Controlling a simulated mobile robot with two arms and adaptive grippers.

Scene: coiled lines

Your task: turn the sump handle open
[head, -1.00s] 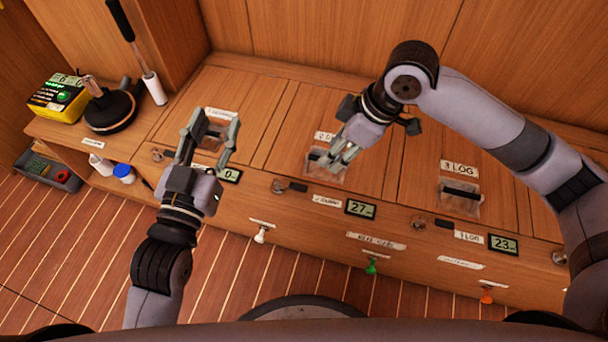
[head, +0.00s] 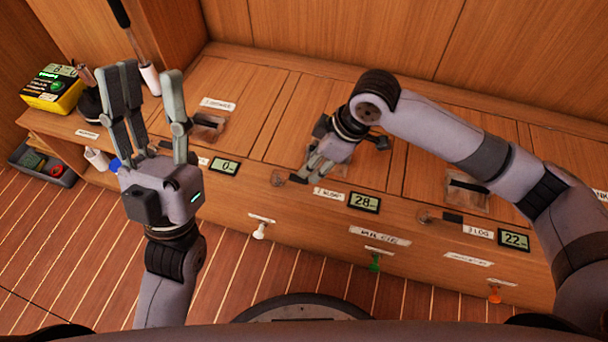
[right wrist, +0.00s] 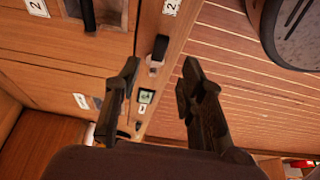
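The sump handle (head: 298,179) is a short black lever with a metal pivot, on the front panel left of the "2 SUMP" label (head: 329,194). It points right in the head view. In the right wrist view a black handle (right wrist: 160,47) lies just beyond and between the fingertips, not gripped. My right gripper (head: 314,170) hangs by the front edge near the handle and partly covers the area behind it; the right wrist view shows it open and empty (right wrist: 161,72). My left gripper (head: 150,82) is raised at the left, open and empty, away from the handle.
A display (head: 364,202) beside the sump label reads 28. Similar handles, including the log one (head: 452,218), line the panel. White (head: 259,230), green (head: 375,262) and orange (head: 494,294) pulls hang below. A yellow box (head: 52,90) stands at left.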

